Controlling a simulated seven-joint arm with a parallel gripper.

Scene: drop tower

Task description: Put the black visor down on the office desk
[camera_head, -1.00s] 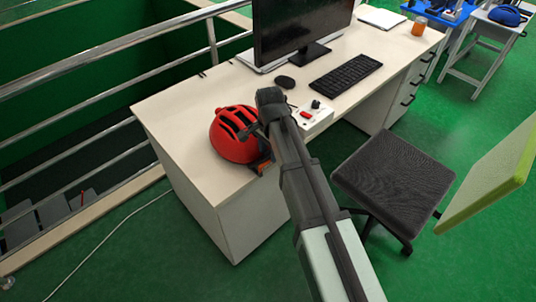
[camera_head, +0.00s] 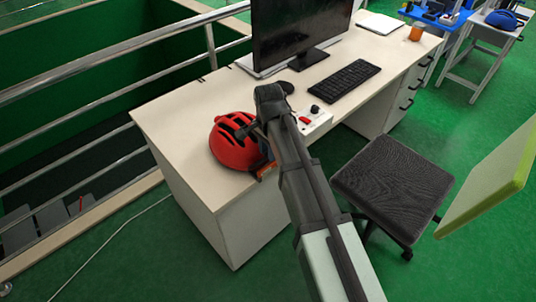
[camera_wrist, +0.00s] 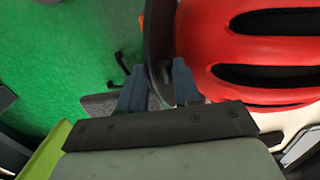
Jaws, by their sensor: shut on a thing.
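The black visor (camera_wrist: 158,35) is a thin dark piece standing edge-on between the fingers of my gripper (camera_wrist: 159,84) in the wrist view. My gripper is shut on it. A red helmet (camera_wrist: 255,20) with black vents fills the upper right of the wrist view, right beside the visor. In the head view the red helmet (camera_head: 228,150) rests at the near left end of the office desk (camera_head: 180,110). My arm hides most of the gripper there, and I cannot make out the visor in that view.
A white box with a red switch (camera_head: 314,122) lies right of my arm. The mouse, keyboard (camera_head: 344,78) and monitor (camera_head: 295,30) stand farther back. A dark chair (camera_head: 392,180) is at the desk's right side. A metal railing (camera_head: 110,50) runs along the left. The desk's left end is bare.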

